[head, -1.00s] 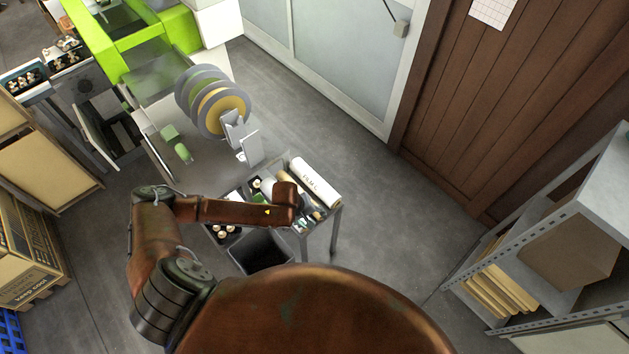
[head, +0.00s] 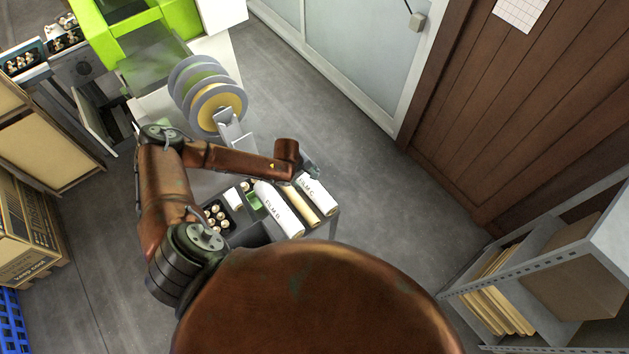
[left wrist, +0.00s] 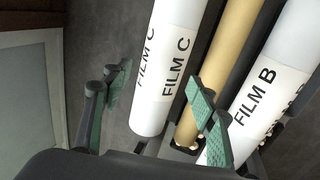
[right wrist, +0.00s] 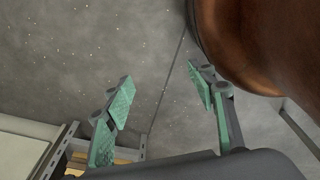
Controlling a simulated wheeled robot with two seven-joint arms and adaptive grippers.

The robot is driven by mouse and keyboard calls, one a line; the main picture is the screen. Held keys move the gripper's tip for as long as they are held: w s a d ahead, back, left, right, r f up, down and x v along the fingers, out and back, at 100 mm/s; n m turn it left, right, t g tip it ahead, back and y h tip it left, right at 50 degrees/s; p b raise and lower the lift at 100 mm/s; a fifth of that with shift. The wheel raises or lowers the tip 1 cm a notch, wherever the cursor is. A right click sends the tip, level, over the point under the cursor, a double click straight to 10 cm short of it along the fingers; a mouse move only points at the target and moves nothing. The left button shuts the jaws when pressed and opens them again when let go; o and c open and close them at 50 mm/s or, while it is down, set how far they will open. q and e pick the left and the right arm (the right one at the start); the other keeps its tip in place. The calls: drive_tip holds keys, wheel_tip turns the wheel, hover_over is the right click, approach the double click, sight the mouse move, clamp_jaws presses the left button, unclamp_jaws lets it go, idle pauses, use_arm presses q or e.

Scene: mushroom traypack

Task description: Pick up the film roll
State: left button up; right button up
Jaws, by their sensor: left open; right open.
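A white film roll marked FILM C (head: 316,193) lies on the small cart at the right side, and it also shows in the left wrist view (left wrist: 168,75). A second white roll marked FILM B (head: 279,208) lies to its left, also in the left wrist view (left wrist: 262,95). A tan roll (left wrist: 225,60) lies between them. My left gripper (left wrist: 160,108) is open above the cart, with the end of FILM C between its fingers in the picture; I see no contact. In the head view its fingers (head: 308,168) are mostly hidden. My right gripper (right wrist: 160,88) is open and empty over bare floor.
A tray of mushrooms (head: 217,216) sits at the cart's left. A green machine (head: 135,30) with reels (head: 215,100) stands behind. Metal shelving (head: 545,250) stands at the right. The floor between cart and door (head: 355,65) is clear.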

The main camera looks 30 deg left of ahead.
sight(309, 183)
use_arm(q)
drive_tip(key=x, duration=0.4)
drive_tip(key=shift+s+a+f+b, duration=0.1)
drive_tip(key=shift+s+b, duration=0.2)
drive_tip(key=shift+b, duration=0.05)
drive_tip(key=shift+x, duration=1.1)
drive_tip(key=shift+f, duration=0.25)
drive_tip(key=c, duration=0.8)
clamp_jaws()
drive_tip(key=shift+r, duration=0.1)
use_arm(e)
drive_tip(key=s, duration=0.1)
drive_tip(key=s+f, duration=0.1)
drive_tip(key=s, duration=0.1)
drive_tip(key=shift+d+f, duration=0.1)
drive_tip(key=shift+d, duration=0.05)
